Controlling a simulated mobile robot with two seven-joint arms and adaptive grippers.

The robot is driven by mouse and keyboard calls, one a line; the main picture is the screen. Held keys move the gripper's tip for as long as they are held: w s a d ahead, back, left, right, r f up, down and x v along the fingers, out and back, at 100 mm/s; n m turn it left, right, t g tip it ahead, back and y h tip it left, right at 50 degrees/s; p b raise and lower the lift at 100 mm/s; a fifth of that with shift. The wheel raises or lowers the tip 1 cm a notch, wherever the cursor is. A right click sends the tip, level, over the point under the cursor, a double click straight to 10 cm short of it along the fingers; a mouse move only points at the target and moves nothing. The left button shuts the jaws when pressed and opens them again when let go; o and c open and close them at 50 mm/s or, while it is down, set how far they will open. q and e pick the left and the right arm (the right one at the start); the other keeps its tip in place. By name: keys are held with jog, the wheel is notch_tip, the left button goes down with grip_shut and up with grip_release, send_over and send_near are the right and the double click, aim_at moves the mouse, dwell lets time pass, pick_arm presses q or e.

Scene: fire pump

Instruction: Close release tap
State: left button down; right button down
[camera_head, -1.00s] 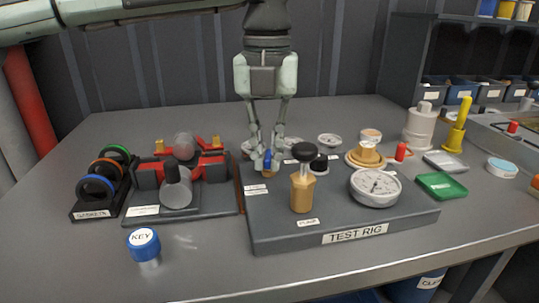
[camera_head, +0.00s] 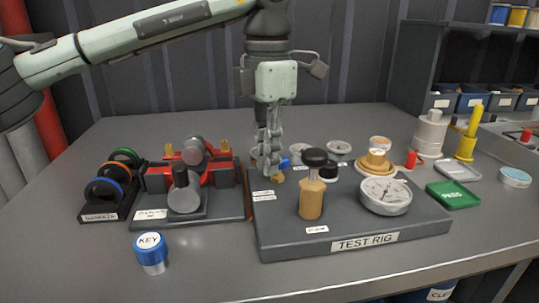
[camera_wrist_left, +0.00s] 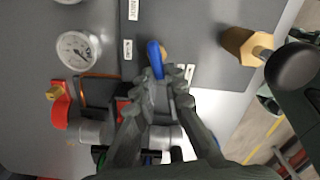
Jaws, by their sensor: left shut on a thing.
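The release tap is a small brass body (camera_head: 277,177) with a blue lever (camera_head: 284,163), at the left part of the grey test rig base (camera_head: 350,226). My left gripper (camera_head: 267,172) points down at the tap, its fingers close together. In the left wrist view the fingertips (camera_wrist_left: 168,76) are shut on the near end of the blue lever (camera_wrist_left: 154,56), and a bit of brass shows beside its far end. The fingers partly hide the tap in both views. My right gripper is not in view.
The pump (camera_head: 311,199) with its black knob and a large gauge (camera_head: 386,194) stand right of the tap. A red-and-grey fixture (camera_head: 186,185) and a gasket rack (camera_head: 107,192) are to the left.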

pick_arm(q)
jog(key=shift+w+a+m, duration=0.1)
jog(key=shift+w+m, duration=0.05)
jog(key=shift+m, duration=0.75)
jog(key=shift+w+a+m, duration=0.1)
jog(key=shift+w+m, duration=0.05)
jog(key=shift+m, duration=0.75)
jog(key=c, duration=1.6)
grip_release()
notch_tip(320, 180, up, 12)
jog(key=shift+r, duration=0.1)
